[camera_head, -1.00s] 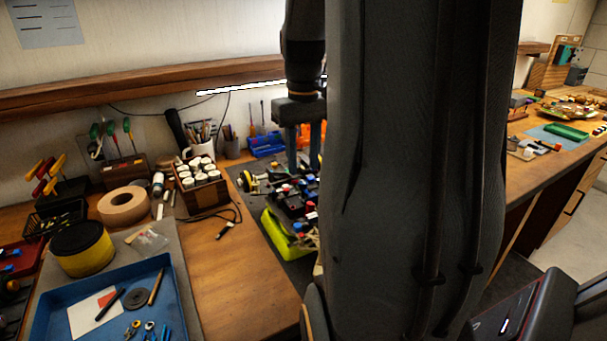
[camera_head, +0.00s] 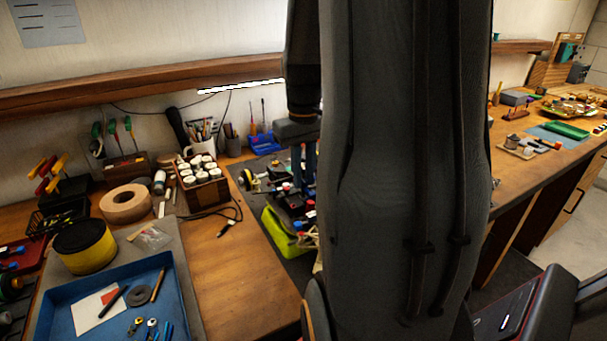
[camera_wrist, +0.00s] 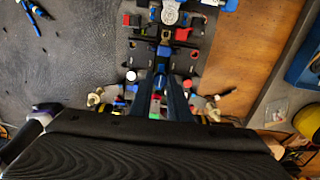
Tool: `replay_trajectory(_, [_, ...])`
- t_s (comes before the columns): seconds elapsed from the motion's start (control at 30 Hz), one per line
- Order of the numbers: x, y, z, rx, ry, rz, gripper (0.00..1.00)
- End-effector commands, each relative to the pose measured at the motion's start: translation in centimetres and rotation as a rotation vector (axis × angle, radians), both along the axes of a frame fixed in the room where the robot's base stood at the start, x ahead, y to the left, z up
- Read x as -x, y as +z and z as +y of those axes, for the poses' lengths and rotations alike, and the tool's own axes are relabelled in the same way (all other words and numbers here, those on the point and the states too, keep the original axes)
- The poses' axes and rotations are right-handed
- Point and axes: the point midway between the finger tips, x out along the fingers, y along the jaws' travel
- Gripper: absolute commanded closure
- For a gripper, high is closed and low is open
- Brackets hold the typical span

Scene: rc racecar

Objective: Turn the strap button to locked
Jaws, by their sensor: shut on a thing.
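The RC racecar (camera_head: 295,203) stands on a dark mat, partly hidden behind my arm in the head view. Its chassis (camera_wrist: 160,52) shows from above in the wrist view, with blue, red, black and white parts. My gripper (camera_head: 306,182) points down over the car. In the wrist view, my gripper (camera_wrist: 162,85) has its two dark fingers close together at the chassis, shut on a small part between the tips. That part is mostly hidden, and I cannot tell whether it is the strap button or how it is turned.
The lime green car body (camera_head: 283,235) lies at the mat's near edge. A blue tray (camera_head: 105,305) with small tools is at the front left. A wooden box of white-topped jars (camera_head: 203,185) stands left of the mat. Bare wood (camera_head: 225,270) is free between tray and mat.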

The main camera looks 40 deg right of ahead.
Motion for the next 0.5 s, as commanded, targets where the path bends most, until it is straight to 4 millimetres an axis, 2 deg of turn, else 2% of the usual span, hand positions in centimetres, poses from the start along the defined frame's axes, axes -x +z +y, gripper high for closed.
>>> replay_trajectory(0.27, [0.02, 0.08, 0.01, 0.0, -0.053, 0.0, 1.0])
replay_trajectory(0.5, [0.06, 0.18, 0.02, 0.0, -0.207, 0.001, 1.0])
